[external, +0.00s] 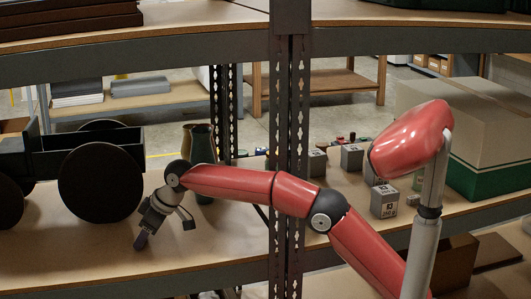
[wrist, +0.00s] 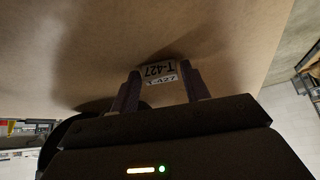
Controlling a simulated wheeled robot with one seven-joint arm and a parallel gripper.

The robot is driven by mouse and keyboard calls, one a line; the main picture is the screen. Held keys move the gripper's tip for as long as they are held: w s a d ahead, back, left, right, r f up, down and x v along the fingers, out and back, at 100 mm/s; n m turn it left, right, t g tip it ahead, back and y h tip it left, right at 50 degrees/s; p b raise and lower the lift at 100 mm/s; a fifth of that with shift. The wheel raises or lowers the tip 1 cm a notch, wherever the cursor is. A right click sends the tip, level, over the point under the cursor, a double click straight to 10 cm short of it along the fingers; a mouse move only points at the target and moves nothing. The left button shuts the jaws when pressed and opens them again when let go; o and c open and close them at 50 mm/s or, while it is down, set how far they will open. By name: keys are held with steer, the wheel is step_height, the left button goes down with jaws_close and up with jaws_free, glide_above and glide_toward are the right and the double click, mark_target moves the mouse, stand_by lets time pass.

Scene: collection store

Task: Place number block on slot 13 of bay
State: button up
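A small pale block (wrist: 158,70) marked T-427 shows upside down in the wrist view, between or just beyond my fingertips. My gripper (wrist: 160,78) has its two dark fingers apart, one on each side of the block. Whether they touch it is unclear. In the external view my gripper (external: 142,238) points down and left, low over the left part of the curved shelf (external: 100,255). The block cannot be made out there. I cannot identify slot 13 in either view.
A dark wheeled model (external: 98,182) stands left of my gripper, with dark vases (external: 202,145) behind. Labelled grey cubes (external: 384,201) and a large box (external: 465,125) are on the right.

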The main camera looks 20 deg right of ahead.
steer(key=shift+o, duration=1.2)
step_height(320, 180, up, 10)
steer(key=d+p, duration=0.1)
steer(key=p, duration=0.1)
steer(key=shift+s+d+p, duration=0.2)
steer(key=shift+s+p, duration=0.1)
steer(key=shift+s, duration=0.05)
